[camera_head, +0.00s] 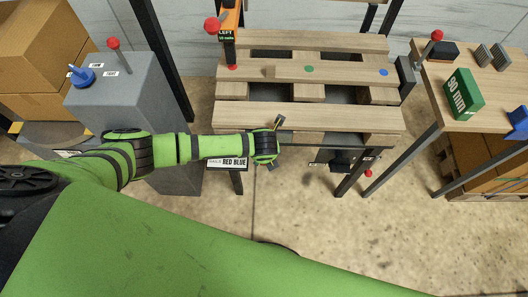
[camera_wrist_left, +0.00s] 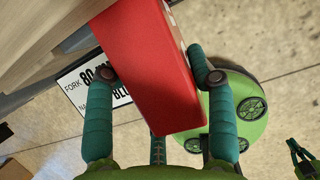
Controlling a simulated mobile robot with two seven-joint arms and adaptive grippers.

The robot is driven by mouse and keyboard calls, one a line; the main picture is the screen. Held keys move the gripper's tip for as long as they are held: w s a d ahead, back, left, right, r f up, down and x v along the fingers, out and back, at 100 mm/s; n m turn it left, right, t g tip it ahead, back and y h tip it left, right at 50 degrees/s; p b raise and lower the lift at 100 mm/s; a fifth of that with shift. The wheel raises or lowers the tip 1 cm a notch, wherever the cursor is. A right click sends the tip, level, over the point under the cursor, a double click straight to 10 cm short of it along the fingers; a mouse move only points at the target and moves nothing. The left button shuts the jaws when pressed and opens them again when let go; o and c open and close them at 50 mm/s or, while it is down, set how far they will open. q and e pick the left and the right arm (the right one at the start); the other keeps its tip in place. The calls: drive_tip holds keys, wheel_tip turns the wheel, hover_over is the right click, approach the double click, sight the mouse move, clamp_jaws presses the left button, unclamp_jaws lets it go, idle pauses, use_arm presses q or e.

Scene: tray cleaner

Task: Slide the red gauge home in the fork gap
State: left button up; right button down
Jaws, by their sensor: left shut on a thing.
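The gauge's far end runs out of the top of that view. In the head view I cannot make out the gauge. I cannot tell where the fork gap is. A teal forked shape at the right edge of the left wrist view may be my right gripper (camera_wrist_left: 303,152); its opening is unclear.
A grey pedestal (camera_head: 130,95) stands left. A right-hand table (camera_head: 455,105) carries a green 90 mm block (camera_head: 463,94). A red-knobbed post (camera_head: 228,45) rises at the pallet's back left. Open floor lies in front.

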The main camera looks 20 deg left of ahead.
use_arm(q)
drive_tip(key=shift+w, duration=0.1)
drive_tip(key=o, duration=1.6)
drive_tip(key=v, duration=1.2)
drive_tip(key=shift+d, duration=0.1)
